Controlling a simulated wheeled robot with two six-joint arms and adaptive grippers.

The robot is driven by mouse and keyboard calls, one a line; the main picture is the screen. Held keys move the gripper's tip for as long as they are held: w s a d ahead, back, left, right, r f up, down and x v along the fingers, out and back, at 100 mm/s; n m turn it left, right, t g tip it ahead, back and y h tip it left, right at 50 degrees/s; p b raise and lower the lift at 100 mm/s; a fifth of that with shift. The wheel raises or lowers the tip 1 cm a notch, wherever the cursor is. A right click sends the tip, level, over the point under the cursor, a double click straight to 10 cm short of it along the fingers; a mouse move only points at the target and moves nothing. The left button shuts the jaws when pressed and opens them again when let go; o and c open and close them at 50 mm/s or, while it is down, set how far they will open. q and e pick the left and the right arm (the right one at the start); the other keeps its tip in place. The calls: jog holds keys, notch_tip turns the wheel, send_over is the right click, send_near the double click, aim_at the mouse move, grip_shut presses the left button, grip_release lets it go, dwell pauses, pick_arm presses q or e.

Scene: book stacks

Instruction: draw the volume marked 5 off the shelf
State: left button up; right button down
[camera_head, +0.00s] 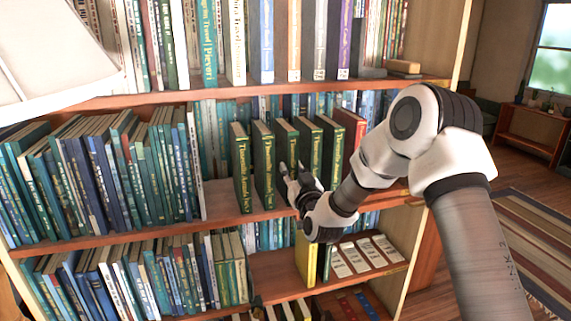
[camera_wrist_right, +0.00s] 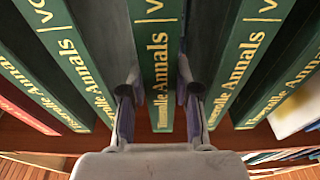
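Several green volumes with gold lettering stand upright and spaced apart on the middle shelf (camera_head: 225,215). Their volume numbers are cut off or too small to read, so I cannot tell which is marked 5. My right gripper (camera_head: 292,175) is at the middle green volume (camera_head: 286,145). In the right wrist view, the gripper (camera_wrist_right: 160,105) has one finger on each side of that volume's spine (camera_wrist_right: 160,60), with narrow gaps showing at both sides. The volume still stands in the row. My left gripper is not in view.
Green neighbours (camera_wrist_right: 80,60) stand close on both sides of the fingers. A red book (camera_head: 352,130) ends the row at the right. Packed books (camera_head: 100,175) fill the left of the shelf. The shelf above (camera_head: 270,90) overhangs the row. Open floor lies at the right.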

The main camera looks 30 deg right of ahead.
jog(key=shift+r, duration=0.15)
jog(key=shift+w+r, duration=0.1)
jog(key=shift+r, duration=0.35)
jog(key=r+p+v, duration=0.2)
jog(key=p+v, duration=0.2)
jog(key=v, duration=1.4)
jog(key=shift+r+p, duration=0.3)
jog(key=shift+p, duration=0.05)
